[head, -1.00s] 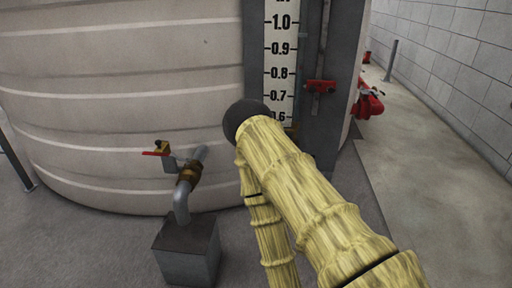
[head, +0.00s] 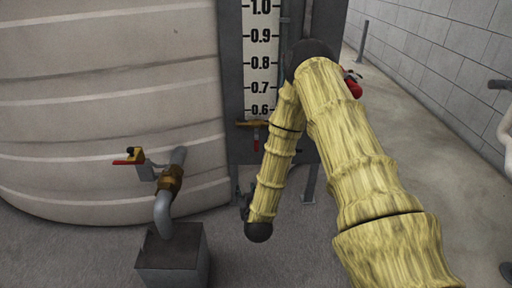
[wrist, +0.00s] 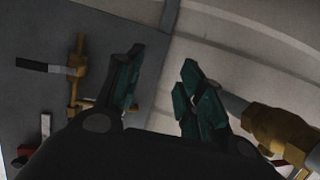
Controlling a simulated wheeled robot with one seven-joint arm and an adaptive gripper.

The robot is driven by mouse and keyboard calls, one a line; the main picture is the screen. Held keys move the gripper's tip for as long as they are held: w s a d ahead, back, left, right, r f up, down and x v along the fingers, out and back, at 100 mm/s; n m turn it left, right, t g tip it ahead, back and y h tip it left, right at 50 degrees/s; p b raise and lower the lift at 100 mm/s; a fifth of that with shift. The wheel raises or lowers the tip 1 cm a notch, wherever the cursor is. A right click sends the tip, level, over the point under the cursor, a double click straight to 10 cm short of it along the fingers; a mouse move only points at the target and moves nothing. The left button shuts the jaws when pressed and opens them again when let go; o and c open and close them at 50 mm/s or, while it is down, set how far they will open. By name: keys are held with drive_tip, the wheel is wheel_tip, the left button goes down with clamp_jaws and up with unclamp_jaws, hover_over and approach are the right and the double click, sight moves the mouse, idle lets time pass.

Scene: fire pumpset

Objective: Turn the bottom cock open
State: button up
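In the head view the gripper is mostly hidden behind my forearm, low in front of the panel and below the cock.
A brass valve (head: 171,180) with a red handle (head: 128,161) sits on the grey pipe beside the tank (head: 110,95); it also shows close to my right finger in the wrist view (wrist: 275,130). A grey block (head: 174,262) stands below it.

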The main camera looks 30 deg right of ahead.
sight(256, 147)
drive_tip(key=w+d+r+m+t+h, duration=0.2)
drive_tip(key=w+d+r+h, duration=0.2)
drive_tip(key=d+r, duration=0.35)
drive_tip(key=b+x, duration=0.1)
drive_tip(key=x, duration=0.2)
drive_tip(key=b+x, duration=0.1)
drive_tip(key=x, duration=0.3)
drive_tip(key=r+b+x, duration=0.1)
drive_tip(key=x, duration=0.2)
drive_tip(key=shift+w+d, duration=0.25)
drive_tip(key=shift+d, duration=0.05)
drive_tip(key=shift+c, duration=0.2)
clamp_jaws()
